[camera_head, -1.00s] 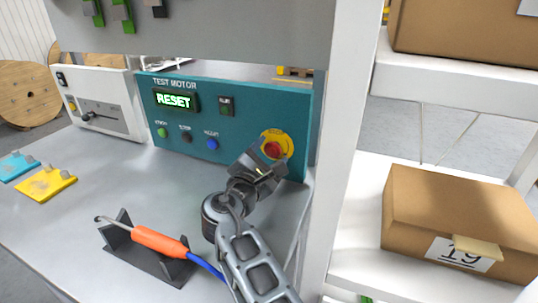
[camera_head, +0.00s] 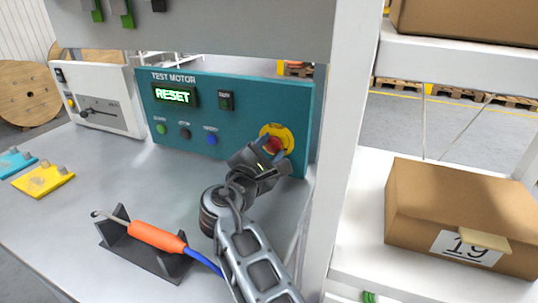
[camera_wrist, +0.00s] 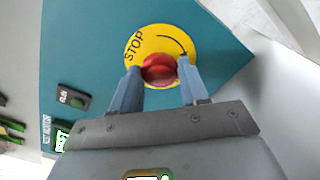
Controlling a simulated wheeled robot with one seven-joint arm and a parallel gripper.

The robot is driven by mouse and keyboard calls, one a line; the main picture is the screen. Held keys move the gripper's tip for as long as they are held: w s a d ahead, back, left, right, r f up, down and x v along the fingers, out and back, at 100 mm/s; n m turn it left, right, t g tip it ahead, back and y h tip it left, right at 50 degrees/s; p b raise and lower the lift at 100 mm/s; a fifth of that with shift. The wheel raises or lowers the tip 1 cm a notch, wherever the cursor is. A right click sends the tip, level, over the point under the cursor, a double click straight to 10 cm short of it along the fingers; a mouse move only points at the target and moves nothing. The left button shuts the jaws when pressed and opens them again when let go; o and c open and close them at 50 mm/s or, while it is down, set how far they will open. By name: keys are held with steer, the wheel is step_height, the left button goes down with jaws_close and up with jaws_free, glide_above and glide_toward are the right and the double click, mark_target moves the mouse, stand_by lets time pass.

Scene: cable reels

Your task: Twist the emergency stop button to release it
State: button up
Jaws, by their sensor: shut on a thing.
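The red emergency stop button (camera_head: 272,146) sits on a yellow round plate (camera_head: 288,137) at the right end of the teal test motor panel (camera_head: 226,138). In the wrist view the red button (camera_wrist: 158,69) is between the two fingers, and the yellow plate (camera_wrist: 150,41) shows the word STOP and a curved arrow. My gripper (camera_wrist: 158,82) is shut on the button, one finger on each side. In the head view my gripper (camera_head: 270,154) covers the lower part of the button. The panel display (camera_head: 173,95) reads RESET.
A white post (camera_head: 345,150) and shelf with a cardboard box (camera_head: 440,208) stand right of the panel. An orange-handled tool (camera_head: 158,237) lies in a dark holder left of my arm. The bench's middle is clear.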

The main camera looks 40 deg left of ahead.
steer(key=m+b, duration=0.3)
steer(key=b, duration=0.1)
steer(key=shift+f+m, duration=0.3)
steer(key=shift+m, duration=0.1)
steer(key=shift+r+m+b, duration=0.2)
steer(key=shift+m+b, duration=1.1)
steer(key=shift+b, duration=0.15)
steer(key=o, duration=1.1)
steer(key=shift+c, duration=0.2)
steer(key=shift+r, duration=0.1)
steer(key=v, duration=0.7)
steer(key=shift+s, duration=0.4)
